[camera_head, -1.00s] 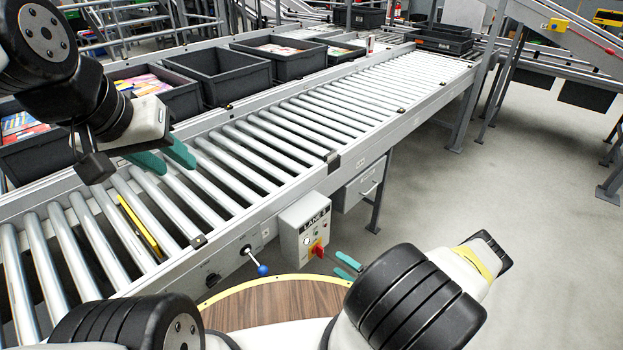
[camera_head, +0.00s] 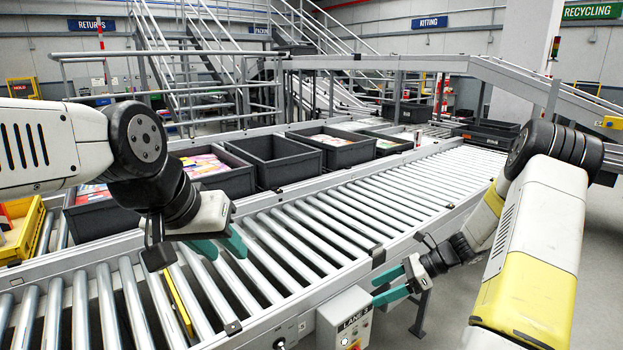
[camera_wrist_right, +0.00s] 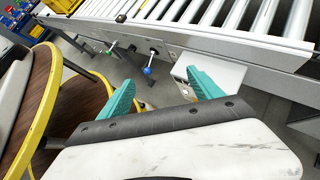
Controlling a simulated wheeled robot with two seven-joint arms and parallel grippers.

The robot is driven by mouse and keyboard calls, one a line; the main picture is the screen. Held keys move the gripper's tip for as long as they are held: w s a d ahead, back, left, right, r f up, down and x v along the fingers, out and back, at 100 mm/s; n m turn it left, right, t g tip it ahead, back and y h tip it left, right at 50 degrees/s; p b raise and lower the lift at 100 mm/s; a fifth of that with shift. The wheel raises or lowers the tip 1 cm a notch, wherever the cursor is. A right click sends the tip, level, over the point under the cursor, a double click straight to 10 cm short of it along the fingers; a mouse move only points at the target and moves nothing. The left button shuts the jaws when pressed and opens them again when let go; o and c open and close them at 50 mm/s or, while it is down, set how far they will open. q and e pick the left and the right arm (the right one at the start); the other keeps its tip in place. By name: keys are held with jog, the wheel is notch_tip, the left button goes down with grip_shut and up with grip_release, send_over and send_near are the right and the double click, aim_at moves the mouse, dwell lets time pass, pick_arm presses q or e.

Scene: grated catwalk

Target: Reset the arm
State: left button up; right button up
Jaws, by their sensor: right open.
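My left gripper (camera_head: 221,246) has teal fingers and hangs over the conveyor rollers at the left in the head view. Its two fingers are apart, with nothing between them.
The roller conveyor (camera_head: 345,207) runs from front left to back right. Black totes, one of them empty (camera_head: 272,163), line its far side. A yellow strip (camera_head: 180,305) lies among the rollers. My round wooden-topped base shows at the left of the wrist view. Floor is open at right.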

jog(key=s+a+r+n+h, duration=0.2)
jog(key=s+r+n+h, duration=0.15)
jog(key=r+n, duration=0.4)
jog(key=s+a+r+n+h, duration=0.2)
jog(key=s+r+n, duration=0.25)
jog(key=r, duration=0.65)
jog(key=s+r+n+t+h, duration=0.3)
jog(key=s+r+n+t, duration=0.2)
jog(key=s+r+n, duration=0.4)
jog(key=shift+s+a+r+n, duration=0.2)
jog(key=shift+s+a+n, duration=0.15)
jog(key=shift+s, duration=1.65)
